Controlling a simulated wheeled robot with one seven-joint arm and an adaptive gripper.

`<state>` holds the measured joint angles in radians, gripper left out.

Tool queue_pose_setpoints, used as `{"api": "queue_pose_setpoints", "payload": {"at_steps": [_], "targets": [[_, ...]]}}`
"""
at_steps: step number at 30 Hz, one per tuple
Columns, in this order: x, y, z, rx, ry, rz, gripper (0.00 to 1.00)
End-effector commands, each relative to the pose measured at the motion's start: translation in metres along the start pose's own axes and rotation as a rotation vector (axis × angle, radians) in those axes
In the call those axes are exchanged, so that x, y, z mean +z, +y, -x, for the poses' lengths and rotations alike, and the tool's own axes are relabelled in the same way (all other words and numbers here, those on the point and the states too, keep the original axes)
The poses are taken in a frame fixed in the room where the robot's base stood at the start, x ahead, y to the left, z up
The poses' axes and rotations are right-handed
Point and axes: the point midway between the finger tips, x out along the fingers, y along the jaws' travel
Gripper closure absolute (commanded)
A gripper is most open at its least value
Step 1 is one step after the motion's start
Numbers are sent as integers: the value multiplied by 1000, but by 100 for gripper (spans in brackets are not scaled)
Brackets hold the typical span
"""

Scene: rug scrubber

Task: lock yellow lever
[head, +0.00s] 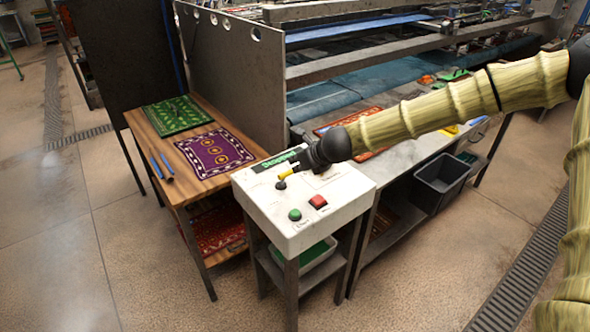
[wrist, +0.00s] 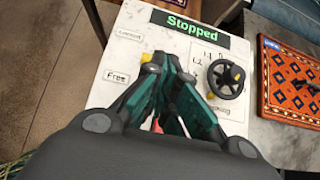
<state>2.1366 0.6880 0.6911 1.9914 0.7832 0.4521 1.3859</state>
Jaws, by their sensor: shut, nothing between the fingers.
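The yellow lever (head: 288,174), with a dark knob at its lower-left end, is on the white control panel (head: 265,215). A bit of yellow (wrist: 146,58) shows beside my fingertips in the wrist view, mostly hidden by them. My gripper (wrist: 158,62) is shut and empty, with its teal fingers over the panel, close to the lever. In the head view my dark gripper (head: 300,166) is at the lever's upper-right end; I cannot tell whether they touch. The panel has a "Free" label (wrist: 117,78) and another label (wrist: 130,35) above it, probably "Locked".
A green display (wrist: 178,24) reads "Stopped". A black handwheel (wrist: 228,78) stands right of my fingers. A green button (head: 295,215) and a red button (head: 318,201) are on the panel's front. A wooden table (head: 205,185) with rugs stands left, and a grey bin (head: 440,180) right.

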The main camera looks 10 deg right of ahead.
Motion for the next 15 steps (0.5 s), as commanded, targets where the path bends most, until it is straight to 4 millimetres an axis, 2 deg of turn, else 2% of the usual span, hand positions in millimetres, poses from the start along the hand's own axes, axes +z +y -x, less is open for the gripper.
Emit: {"api": "queue_pose_setpoints", "payload": {"at_steps": [7, 15], "targets": [[5, -1, 25, -1, -1, 0, 100], [8, -2, 42, -2, 0, -1, 100]]}}
